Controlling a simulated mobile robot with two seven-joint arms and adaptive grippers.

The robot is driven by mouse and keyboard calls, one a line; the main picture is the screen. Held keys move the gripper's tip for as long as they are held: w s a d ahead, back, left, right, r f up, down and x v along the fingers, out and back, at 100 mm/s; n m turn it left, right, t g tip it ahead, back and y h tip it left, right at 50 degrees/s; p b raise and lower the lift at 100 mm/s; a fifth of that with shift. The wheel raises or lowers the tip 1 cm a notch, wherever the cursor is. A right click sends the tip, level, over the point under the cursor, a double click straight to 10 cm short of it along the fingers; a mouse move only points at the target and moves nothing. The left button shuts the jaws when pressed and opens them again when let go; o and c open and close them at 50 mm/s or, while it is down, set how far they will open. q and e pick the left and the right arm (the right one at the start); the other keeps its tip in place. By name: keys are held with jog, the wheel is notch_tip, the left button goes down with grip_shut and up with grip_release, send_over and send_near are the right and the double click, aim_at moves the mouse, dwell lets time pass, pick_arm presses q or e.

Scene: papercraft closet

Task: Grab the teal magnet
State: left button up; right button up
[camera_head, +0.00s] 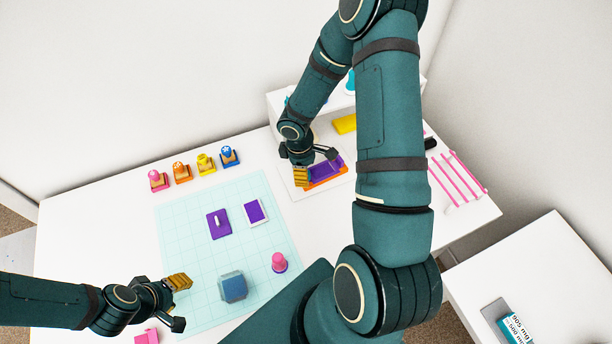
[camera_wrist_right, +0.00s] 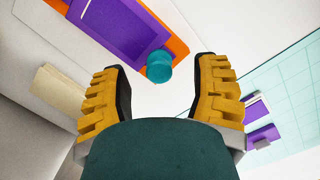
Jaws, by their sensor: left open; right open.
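The teal magnet (camera_wrist_right: 159,66) is a small round teal knob at the edge of an orange-and-purple tray (camera_wrist_right: 122,25). In the right wrist view it sits between and slightly beyond the fingertips of my right gripper (camera_wrist_right: 157,76), with white gaps on both sides. My right gripper is open and empty. In the head view my right gripper (camera_head: 316,166) is over the near left end of the tray (camera_head: 326,173), and I cannot make out the magnet there. My left gripper (camera_head: 180,303) is open and empty by the left front of the cutting mat (camera_head: 180,225).
Several stamps stand along the back left, including a pink one (camera_head: 158,180) and a blue one (camera_head: 229,156). On the mat are purple cards (camera_head: 219,224), a blue-grey block (camera_head: 233,287) and a pink knob (camera_head: 279,262). A yellow block (camera_head: 344,124) and pink rack (camera_head: 458,180) stand right.

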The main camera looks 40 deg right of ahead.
jog(key=shift+s+d+f, duration=0.1)
jog(key=shift+f, duration=0.85)
grip_shut()
